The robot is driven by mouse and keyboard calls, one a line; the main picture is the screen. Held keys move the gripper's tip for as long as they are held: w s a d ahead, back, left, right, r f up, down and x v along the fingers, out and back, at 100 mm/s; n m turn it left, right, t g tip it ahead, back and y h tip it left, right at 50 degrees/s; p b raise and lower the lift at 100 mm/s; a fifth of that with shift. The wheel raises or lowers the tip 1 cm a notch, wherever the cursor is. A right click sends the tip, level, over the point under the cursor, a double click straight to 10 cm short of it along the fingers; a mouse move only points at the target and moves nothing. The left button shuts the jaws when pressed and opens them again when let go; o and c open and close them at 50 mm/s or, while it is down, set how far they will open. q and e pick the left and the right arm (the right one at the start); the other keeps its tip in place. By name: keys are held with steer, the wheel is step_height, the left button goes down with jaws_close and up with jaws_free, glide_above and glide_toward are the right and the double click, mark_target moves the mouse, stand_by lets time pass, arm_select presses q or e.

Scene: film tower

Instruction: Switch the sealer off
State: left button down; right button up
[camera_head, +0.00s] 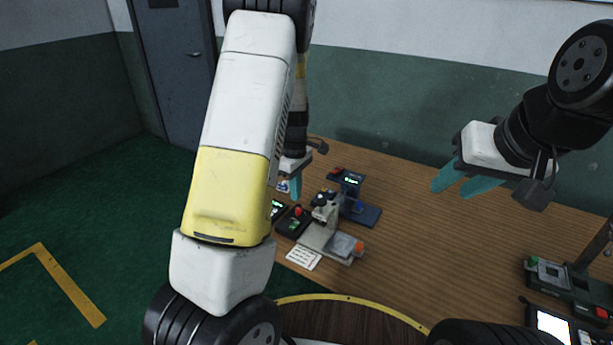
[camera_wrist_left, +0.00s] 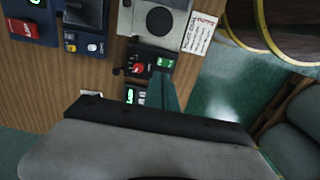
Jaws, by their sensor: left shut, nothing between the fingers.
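No label I can read names the sealer. A small black box (camera_head: 293,222) with a red knob and a green-lit switch stands near the table's left edge. In the left wrist view the box (camera_wrist_left: 141,58) shows its red knob (camera_wrist_left: 137,68) and green switch (camera_wrist_left: 165,62). My left gripper (camera_head: 296,188) is shut and empty above that corner, partly hidden by my arm. Its teal fingers (camera_wrist_left: 162,88) appear just beside the green switch; I cannot tell whether they touch. My right gripper (camera_head: 463,182) is open and empty above the table's right side.
A beige press-like device (camera_head: 325,215) stands beside the black box, with a printed card (camera_head: 303,258) in front. A blue device with a lit display (camera_head: 352,183) is behind. Another small display (camera_head: 277,208) is at left. More equipment (camera_head: 565,285) stands right. The table's middle is clear.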

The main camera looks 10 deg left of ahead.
mark_target(297, 222)
arm_select(q)
step_height(297, 222, down, 9)
steer(key=shift+f, duration=0.2)
stand_by(0.3)
